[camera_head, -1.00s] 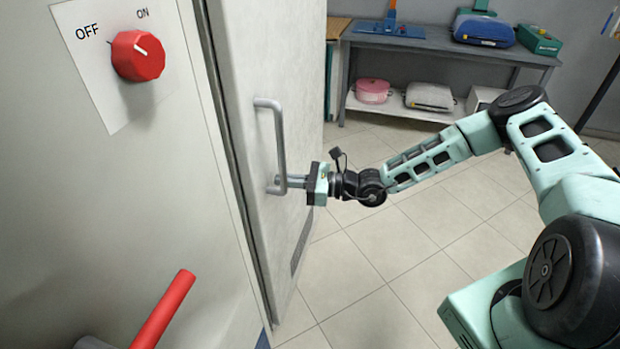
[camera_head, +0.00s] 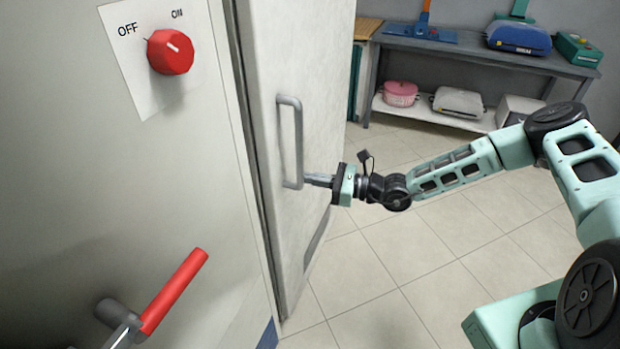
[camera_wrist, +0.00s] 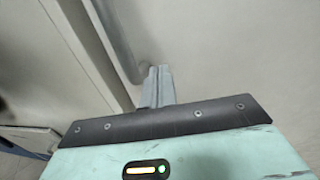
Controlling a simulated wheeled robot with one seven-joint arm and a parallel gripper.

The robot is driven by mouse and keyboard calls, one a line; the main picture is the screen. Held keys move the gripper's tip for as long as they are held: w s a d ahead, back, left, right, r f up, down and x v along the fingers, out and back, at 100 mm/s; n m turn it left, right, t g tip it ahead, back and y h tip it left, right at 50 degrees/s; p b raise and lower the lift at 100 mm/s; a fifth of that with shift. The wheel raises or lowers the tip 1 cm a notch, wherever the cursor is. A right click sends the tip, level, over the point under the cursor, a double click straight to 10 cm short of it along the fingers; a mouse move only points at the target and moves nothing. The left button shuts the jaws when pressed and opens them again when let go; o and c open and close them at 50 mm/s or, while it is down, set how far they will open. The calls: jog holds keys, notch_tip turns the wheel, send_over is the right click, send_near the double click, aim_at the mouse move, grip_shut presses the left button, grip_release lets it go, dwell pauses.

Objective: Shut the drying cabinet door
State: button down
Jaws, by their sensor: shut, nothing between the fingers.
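The drying cabinet door (camera_head: 318,60) is a pale upright panel right of the cabinet's front (camera_head: 130,200). It stands at an angle to that front, with a dark seam between them; I cannot tell how wide any gap is. Its grey bar handle (camera_head: 298,140) is vertical. My gripper (camera_head: 308,179) is shut and empty, its fingertips just right of the handle's lower end, at or very near the door face. In the wrist view the closed fingertips (camera_wrist: 158,72) are beside the handle's lower end (camera_wrist: 128,65), against the door surface (camera_wrist: 240,60); contact is unclear.
A red OFF/ON knob (camera_head: 170,52) and a red-handled lever (camera_head: 174,292) stick out from the front at left. A grey shelf table (camera_head: 470,50) with boxes stands at the back right. The tiled floor (camera_head: 400,270) between is clear.

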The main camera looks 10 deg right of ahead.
jog(key=s+a+b+v, duration=0.1)
jog(key=b+v, duration=0.1)
jog(key=v, duration=0.9)
jog(key=s+a+r+n+g+h, duration=0.3)
jog(key=s+a+n+g, duration=0.3)
jog(key=s+n, duration=0.2)
jog(key=s+a+r+n+g+h, duration=0.25)
jog(key=s+a+n+g, duration=0.25)
jog(key=s+n+g, duration=0.25)
jog(key=s+d+r+n+t+h, duration=0.1)
jog(key=s+r+n+t+h, duration=0.4)
jog(key=s+r+n+h, duration=0.5)
jog(key=s+r+n, duration=0.2)
jog(key=s+n, duration=0.1)
jog(key=n, duration=0.2)
jog(key=shift+d, duration=0.35)
